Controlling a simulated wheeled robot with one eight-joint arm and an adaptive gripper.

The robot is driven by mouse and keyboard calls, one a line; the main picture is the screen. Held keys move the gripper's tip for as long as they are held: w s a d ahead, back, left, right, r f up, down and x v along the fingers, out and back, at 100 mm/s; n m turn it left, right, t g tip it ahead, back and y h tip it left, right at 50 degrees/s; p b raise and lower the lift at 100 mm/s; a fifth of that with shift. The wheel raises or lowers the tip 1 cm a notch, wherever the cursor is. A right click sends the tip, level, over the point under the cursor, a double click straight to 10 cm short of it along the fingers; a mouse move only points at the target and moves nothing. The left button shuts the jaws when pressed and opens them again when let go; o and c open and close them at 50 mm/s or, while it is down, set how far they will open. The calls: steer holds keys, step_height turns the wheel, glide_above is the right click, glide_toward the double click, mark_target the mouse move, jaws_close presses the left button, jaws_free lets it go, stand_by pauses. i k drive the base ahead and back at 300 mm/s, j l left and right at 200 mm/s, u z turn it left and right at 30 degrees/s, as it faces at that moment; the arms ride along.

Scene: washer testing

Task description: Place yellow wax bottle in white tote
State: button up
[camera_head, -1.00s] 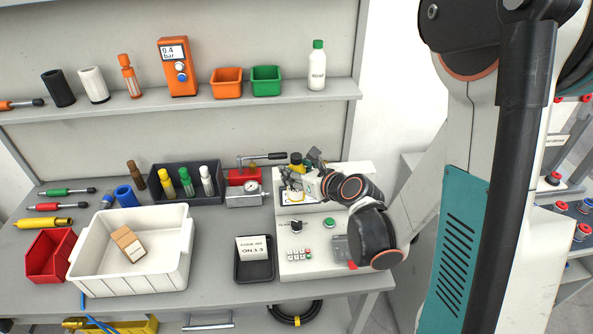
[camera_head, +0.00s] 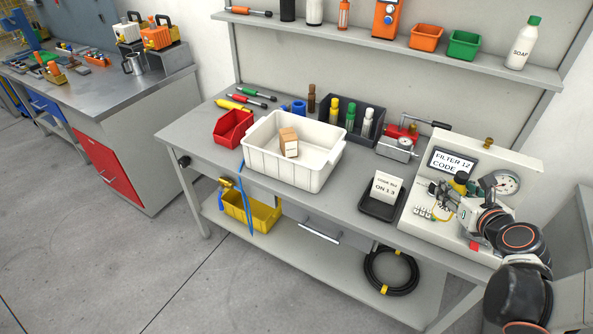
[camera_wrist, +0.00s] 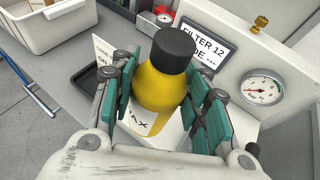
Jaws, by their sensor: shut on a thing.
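The yellow wax bottle (camera_wrist: 158,88) has a black cap and a white label reading "WAX". My gripper (camera_wrist: 165,103) is shut on it, with a teal-padded finger on each side in the wrist view. In the head view my gripper (camera_head: 452,196) holds the bottle (camera_head: 460,180) in front of the white test panel, and the fingers partly hide it. The white tote (camera_head: 270,165) stands on the bench to the left, with a small brown box (camera_head: 289,141) inside. Its near corner also shows at top left in the wrist view (camera_wrist: 50,28).
A black tray (camera_head: 378,208) with a card lies between the tote and the test panel (camera_head: 462,226). A dark rack (camera_head: 371,139) of small bottles stands behind the tote, and a red bin (camera_head: 232,128) to its left. The tote's floor is mostly free.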

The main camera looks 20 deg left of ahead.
mark_target(319, 157)
steer(key=k+u, duration=0.15)
steer(key=u, duration=1.25)
steer(key=i+u, duration=0.7)
steer(key=i+l+u, duration=0.35)
steer(key=i+l, duration=0.1)
steer(key=i, duration=0.8)
steer(key=i+l, duration=0.1)
steer(key=i, duration=0.8)
steer(key=i+z, duration=0.1)
steer(key=z, duration=0.3)
steer(key=i+z, duration=0.1)
steer(key=z, duration=0.3)
steer(key=i+j+z, duration=0.1)
steer(key=z, duration=0.3)
steer(key=i+j+z, duration=0.1)
steer(key=z, duration=1.7)
